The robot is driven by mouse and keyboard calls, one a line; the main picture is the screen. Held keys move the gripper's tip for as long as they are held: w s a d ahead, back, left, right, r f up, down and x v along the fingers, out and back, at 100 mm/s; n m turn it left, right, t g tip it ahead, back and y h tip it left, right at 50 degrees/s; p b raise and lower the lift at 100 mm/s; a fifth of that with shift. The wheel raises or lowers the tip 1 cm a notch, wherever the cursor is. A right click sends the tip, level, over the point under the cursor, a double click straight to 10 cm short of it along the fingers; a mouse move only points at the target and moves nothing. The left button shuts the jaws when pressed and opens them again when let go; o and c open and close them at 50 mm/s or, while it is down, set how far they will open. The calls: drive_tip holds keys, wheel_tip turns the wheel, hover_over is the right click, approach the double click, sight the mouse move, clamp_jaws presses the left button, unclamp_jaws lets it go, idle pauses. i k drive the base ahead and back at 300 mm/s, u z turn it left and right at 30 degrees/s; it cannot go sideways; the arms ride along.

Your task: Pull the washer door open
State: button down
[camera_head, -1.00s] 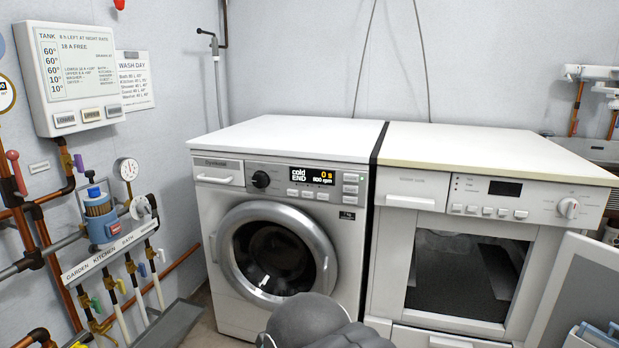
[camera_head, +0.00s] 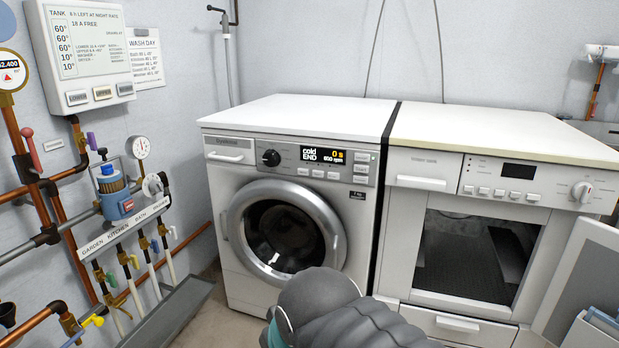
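The white washer (camera_head: 225,273) stands left of centre. Its round door (camera_head: 334,232) has a wide silver ring and dark glass, and it looks shut against the front panel. Pale laundry (camera_head: 273,258) shows dimly through the glass. The display (camera_head: 323,155) reads "cold END". A rounded grey part of my arm rises from the bottom edge, in front of the washer's lower right. My gripper's fingers are not visible.
A second white machine (camera_head: 393,262) stands close on the right, its front opening uncovered and a door panel (camera_head: 590,262) swung out at far right. Pipes, valves and a grey trough (camera_head: 170,318) line the left wall. A little floor shows before the washer.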

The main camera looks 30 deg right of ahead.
sight(276, 241)
drive_tip(key=z, duration=2.7)
drive_tip(key=i, duration=0.75)
drive_tip(key=u, duration=3.3)
